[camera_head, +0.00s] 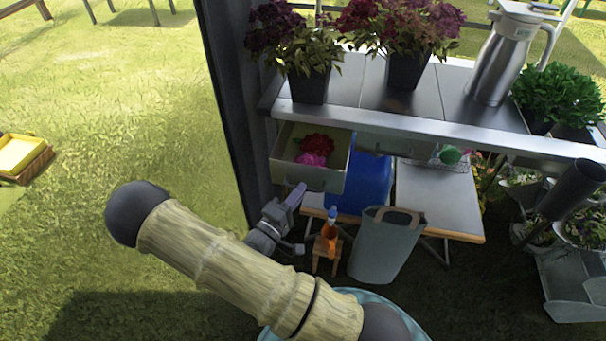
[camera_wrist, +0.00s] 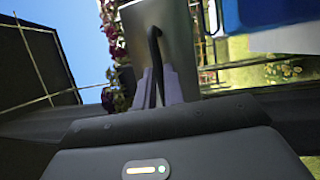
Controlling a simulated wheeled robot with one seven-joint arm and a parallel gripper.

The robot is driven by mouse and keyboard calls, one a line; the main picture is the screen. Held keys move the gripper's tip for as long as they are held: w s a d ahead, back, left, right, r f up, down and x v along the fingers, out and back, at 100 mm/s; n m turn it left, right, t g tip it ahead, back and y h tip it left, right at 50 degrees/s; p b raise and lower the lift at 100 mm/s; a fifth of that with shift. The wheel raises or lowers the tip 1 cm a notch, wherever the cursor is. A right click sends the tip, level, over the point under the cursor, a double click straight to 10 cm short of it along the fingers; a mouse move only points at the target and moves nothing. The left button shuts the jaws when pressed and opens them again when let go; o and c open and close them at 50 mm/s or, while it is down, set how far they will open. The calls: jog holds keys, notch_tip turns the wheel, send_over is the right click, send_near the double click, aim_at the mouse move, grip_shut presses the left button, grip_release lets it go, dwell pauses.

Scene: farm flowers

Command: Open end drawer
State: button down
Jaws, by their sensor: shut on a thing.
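The end drawer (camera_head: 334,182) hangs under the left end of the metal-topped table and is pulled out, with its inside showing. Red and pink flowers (camera_head: 314,150) lie in it. My gripper (camera_head: 299,190) is at the drawer's front, low on its left side. In the wrist view, the fingers of my gripper (camera_wrist: 158,78) are shut around the dark, curved drawer handle (camera_wrist: 155,45). The pale drawer front (camera_wrist: 182,35) stands just beyond the fingertips. In the head view my fingers partly hide the handle.
A second drawer (camera_head: 388,146) to the right looks shut. A dark post (camera_head: 232,110) stands close on the left. A grey bag (camera_head: 384,248), an orange spray bottle (camera_head: 329,238) on a small stool and a folding table (camera_head: 438,195) stand below. Potted flowers (camera_head: 308,84) and a steel jug (camera_head: 497,60) stand on top.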

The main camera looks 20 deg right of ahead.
jog(key=shift+s+a+f, duration=0.1)
jog(key=shift+s+a, duration=0.35)
jog(key=shift+s, duration=0.2)
jog(key=shift+s+a, duration=0.4)
jog(key=shift+s, duration=0.2)
jog(key=c, duration=1.5)
grip_release()
jog(key=shift+a, duration=0.1)
jog(key=v, duration=1.7)
jog(key=shift+s+p, duration=0.15)
jog(key=shift+p, duration=0.25)
jog(key=shift+a, duration=0.1)
